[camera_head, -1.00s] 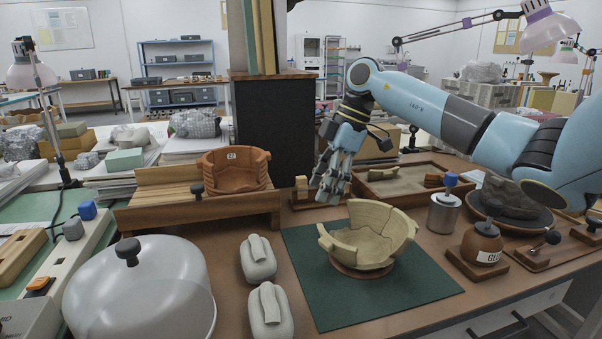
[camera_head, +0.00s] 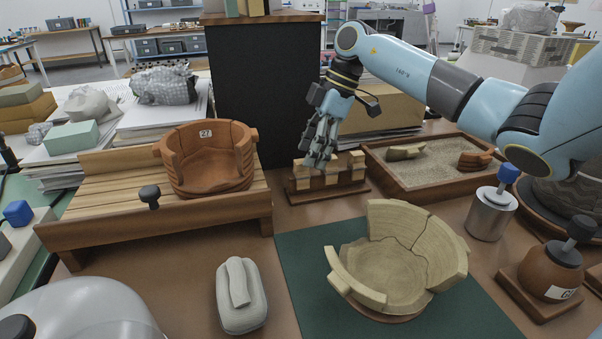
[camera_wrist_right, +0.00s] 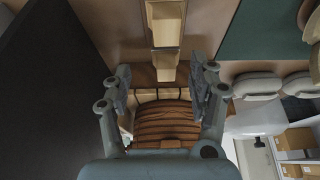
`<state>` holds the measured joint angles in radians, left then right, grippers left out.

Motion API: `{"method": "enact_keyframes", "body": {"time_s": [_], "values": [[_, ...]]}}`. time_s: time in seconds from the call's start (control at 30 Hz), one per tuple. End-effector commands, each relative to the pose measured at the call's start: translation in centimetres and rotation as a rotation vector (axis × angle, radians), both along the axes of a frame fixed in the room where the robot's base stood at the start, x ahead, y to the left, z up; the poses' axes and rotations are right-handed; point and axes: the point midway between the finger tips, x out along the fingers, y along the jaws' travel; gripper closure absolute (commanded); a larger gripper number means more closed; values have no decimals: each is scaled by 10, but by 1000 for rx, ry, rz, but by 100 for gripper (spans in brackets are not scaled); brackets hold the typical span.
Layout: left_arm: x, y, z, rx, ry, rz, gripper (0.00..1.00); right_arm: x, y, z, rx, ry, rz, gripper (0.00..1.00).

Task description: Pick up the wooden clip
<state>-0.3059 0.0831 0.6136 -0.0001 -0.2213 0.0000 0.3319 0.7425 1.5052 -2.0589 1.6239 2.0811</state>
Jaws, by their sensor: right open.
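Several pale wooden clips stand in a row on a dark wooden rack (camera_head: 330,191) in the middle of the head view. One wooden clip (camera_head: 357,161) shows at the right end of the row. My right gripper (camera_head: 317,160) is pointed down at the left part of the row and hides some of it. In the right wrist view my right gripper (camera_wrist_right: 163,90) has its fingers spread with nothing held between them. A pale clip (camera_wrist_right: 165,58) lies just above the fingertips in that picture. I cannot tell whether the fingers touch any clip. My left gripper is not in view.
A terracotta pot (camera_head: 208,165) sits on a slatted stand (camera_head: 100,185) left of the rack. A sand tray (camera_head: 425,170) is right of it. A cracked pale bowl (camera_head: 400,265) stands on a green mat (camera_head: 300,270) in front. A dark cabinet (camera_head: 262,85) rises behind.

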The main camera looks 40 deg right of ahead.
Motion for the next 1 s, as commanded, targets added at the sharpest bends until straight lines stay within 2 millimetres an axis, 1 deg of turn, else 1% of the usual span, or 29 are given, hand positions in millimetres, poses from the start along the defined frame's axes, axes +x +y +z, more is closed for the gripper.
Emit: {"method": "enact_keyframes", "body": {"time_s": [0.17, 0.3, 0.4, 0.5, 0.67, 0.9, 0.97, 1.0], "values": [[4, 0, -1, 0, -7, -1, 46, 1, 6, -11, 0, 1, 0, 40], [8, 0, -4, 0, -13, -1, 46, 2, 19, -30, 2, 0, 2, 40], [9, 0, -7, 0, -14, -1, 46, 5, 23, -45, 2, 1, 1, 40], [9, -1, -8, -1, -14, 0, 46, 6, 25, -49, -1, 0, 1, 40], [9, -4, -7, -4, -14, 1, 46, 6, 24, -48, -1, 0, 1, 40], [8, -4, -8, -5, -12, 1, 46, 6, 24, -48, -1, 0, 1, 72], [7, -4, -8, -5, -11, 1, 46, 6, 24, -48, -1, 0, 1, 80], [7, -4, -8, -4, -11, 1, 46, 6, 24, -48, -1, 0, 1, 80]]}}
